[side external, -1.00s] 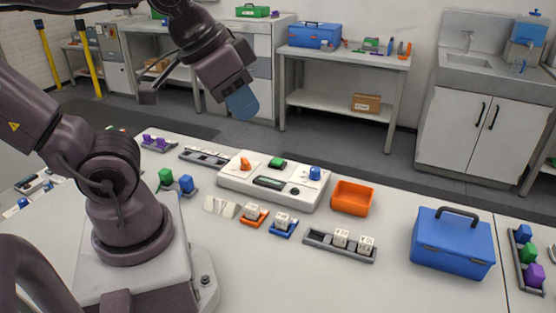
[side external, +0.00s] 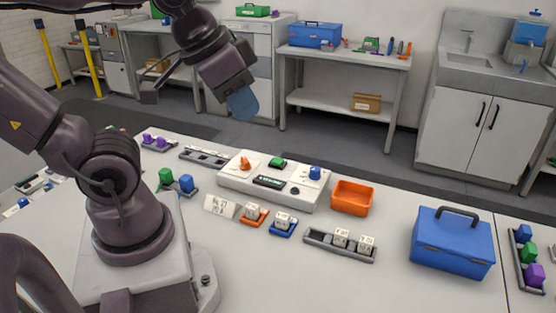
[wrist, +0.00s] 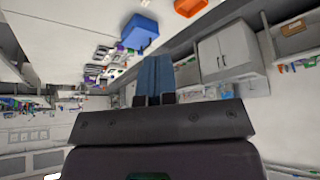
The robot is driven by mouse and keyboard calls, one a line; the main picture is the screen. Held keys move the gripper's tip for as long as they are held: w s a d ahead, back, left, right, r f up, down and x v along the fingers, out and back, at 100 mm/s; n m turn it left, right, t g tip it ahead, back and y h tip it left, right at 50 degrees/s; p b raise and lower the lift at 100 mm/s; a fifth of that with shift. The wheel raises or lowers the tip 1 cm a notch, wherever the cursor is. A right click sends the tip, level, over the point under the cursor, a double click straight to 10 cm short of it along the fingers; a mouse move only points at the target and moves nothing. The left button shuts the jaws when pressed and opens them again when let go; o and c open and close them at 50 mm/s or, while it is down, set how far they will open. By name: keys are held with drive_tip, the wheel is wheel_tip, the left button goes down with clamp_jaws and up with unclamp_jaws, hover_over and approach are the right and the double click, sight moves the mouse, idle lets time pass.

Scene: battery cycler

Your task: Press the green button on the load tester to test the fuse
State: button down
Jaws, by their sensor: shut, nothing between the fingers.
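The load tester (side external: 228,180) is a white box on the table in the side external view. The green button (side external: 277,162) sits at its top back middle. An orange knob-like part (side external: 245,163) is to its left and a blue part (side external: 315,173) to its right. A dark display (side external: 270,182) is on the front. I cannot tell which piece is the fuse. My gripper (side external: 242,104) has blue fingers, shut and empty, raised in the air above and behind the tester, apart from the button. Its fingers also show in the wrist view (wrist: 155,75); the tester cannot be made out there.
An orange bin (side external: 351,197) stands right of the tester, with a blue toolbox (side external: 452,242) further right. In front are a white card (side external: 221,206), small holders with white blocks (side external: 282,221) and a grey tray (side external: 318,240). Green and blue blocks (side external: 186,183) stand left.

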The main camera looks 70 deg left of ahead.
drive_tip(key=w+a+f+n+g+h, duration=0.1)
drive_tip(key=w+a+f+n+g, duration=0.2)
drive_tip(key=a+f+n, duration=0.15)
drive_tip(key=n+t, duration=0.7)
drive_tip(key=n, duration=1.3)
hover_over(277, 161)
wheel_tip(277, 161, down, 14)
drive_tip(key=shift+h, duration=0.3)
drive_tip(key=shift+f, duration=4.4)
drive_tip(key=shift+f, duration=0.15)
drive_tip(key=shift+f, duration=0.25)
